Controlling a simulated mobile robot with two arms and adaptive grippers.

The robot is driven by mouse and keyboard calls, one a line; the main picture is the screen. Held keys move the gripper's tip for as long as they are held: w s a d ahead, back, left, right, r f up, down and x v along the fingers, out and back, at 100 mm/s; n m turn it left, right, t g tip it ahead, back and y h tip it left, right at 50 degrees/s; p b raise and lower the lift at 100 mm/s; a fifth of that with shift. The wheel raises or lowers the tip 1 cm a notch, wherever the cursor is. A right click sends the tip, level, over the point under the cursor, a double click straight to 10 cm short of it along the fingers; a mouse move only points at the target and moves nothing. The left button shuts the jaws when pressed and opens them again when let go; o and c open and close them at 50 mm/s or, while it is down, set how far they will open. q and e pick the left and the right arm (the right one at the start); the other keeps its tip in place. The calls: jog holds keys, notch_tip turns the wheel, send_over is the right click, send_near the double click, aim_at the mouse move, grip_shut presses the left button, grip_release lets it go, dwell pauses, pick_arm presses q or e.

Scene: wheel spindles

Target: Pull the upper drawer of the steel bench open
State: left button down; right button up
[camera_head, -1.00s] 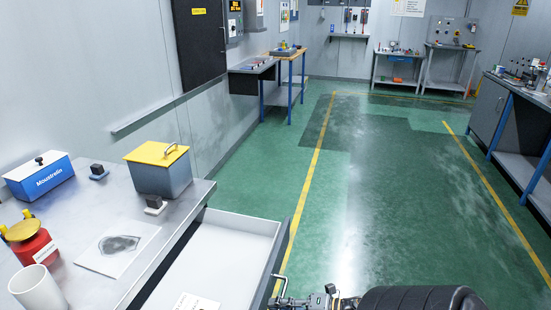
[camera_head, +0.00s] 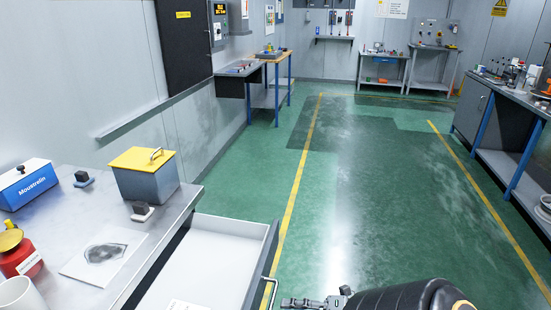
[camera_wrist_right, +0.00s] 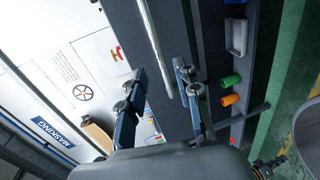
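The steel bench (camera_head: 80,215) stands at the left in the head view. Its upper drawer (camera_head: 205,262) is pulled out well beyond the bench edge, its pale inside showing. The drawer's bar handle (camera_head: 268,288) is on its right-hand front face. My right gripper (camera_head: 292,302) is just right of the handle, partly cut off by the bottom edge. In the right wrist view, the fingers of this gripper (camera_wrist_right: 160,68) are apart, with the handle bar (camera_wrist_right: 155,45) between them. The bar lies nearer the right-hand finger; contact is unclear. My left gripper is out of view.
On the bench are a yellow-lidded box (camera_head: 147,178), a blue-and-white box (camera_head: 27,184), a red container (camera_head: 20,255) and a white cup (camera_head: 18,294). Green floor (camera_head: 345,190) is clear beyond the drawer. Another bench (camera_head: 500,130) stands at the right.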

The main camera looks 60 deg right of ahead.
jog(key=shift+v, duration=2.7)
